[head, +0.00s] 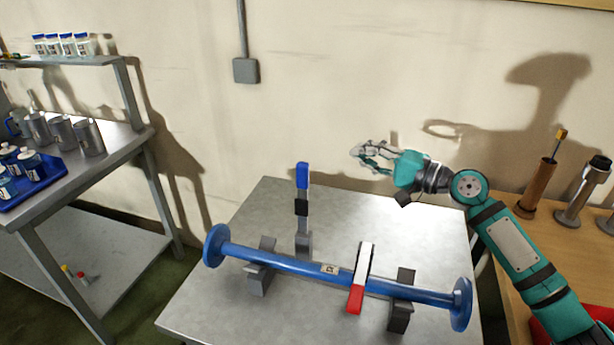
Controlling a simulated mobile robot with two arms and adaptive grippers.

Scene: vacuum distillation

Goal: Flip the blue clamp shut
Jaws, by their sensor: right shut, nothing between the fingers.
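The blue clamp (302,207) stands upright behind the blue pipe, its blue-tipped arm pointing straight up, so it is open. The blue pipe (300,266) with flanged ends lies across grey supports on the metal table. A second clamp with a red tip (356,297) lies across the top of the pipe, right of the pipe's middle. My right gripper (366,156) is shut and empty, in the air above the back of the table, up and to the right of the blue clamp and apart from it. My left gripper is not in view.
The metal table (215,292) is mostly clear around the pipe. At left, a shelf bench (90,165) holds metal mugs and a blue tray (35,187). At right, a wooden table (508,250) bears upright cylinders near my right arm. A wall stands close behind.

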